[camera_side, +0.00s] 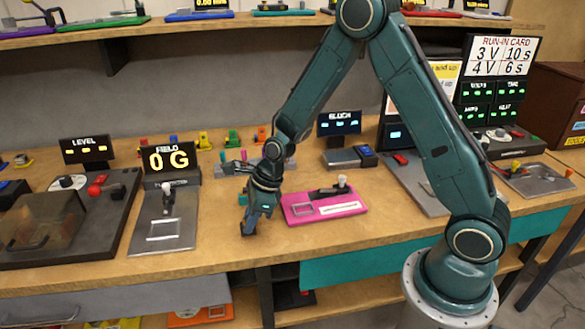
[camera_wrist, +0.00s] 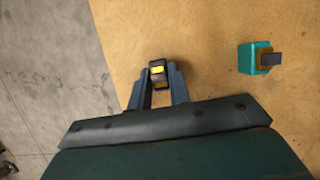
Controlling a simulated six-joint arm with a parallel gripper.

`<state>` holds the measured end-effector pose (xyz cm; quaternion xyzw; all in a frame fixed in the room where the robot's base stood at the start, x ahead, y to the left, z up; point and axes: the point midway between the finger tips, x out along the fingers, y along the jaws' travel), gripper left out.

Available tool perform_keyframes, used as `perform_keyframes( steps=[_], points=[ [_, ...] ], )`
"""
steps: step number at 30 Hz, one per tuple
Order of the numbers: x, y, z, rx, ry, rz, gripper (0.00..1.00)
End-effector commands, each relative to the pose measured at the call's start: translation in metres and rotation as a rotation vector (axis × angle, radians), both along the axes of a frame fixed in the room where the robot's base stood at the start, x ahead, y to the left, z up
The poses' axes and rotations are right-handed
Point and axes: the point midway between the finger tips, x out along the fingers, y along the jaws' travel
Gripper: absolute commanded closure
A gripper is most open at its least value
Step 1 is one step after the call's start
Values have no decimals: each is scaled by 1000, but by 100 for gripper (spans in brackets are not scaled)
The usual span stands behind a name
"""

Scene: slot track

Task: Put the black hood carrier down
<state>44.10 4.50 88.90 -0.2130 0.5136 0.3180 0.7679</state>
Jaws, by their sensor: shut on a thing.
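My gripper (camera_side: 247,226) points down close to the front edge of the wooden bench, between the grey field plate and the pink plate. In the wrist view my gripper (camera_wrist: 158,78) is shut on a small black piece with yellow parts, the black hood carrier (camera_wrist: 158,84). The carrier sits between the fingertips, close to the bench edge. In the side view the fingers hide most of it. I cannot tell whether it touches the bench top.
A teal block (camera_wrist: 252,58) with a dark tab stands on the bench, right of my gripper in the wrist view. The pink plate (camera_side: 298,217) lies to the right, the grey field plate (camera_side: 150,246) to the left. Bare wood (camera_side: 215,240) lies around the gripper.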

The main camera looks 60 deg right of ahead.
Motion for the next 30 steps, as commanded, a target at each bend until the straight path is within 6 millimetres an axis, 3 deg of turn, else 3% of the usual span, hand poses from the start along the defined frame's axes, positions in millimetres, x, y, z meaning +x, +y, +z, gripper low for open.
perform_keyframes(
  steps=[8,9,12,30],
  points=[
    [0,0,-3,1,1,0,100],
    [0,0,-3,1,1,0,79],
    [0,0,-3,0,0,0,59],
    [-2,-2,9,0,-1,0,59]
  ],
)
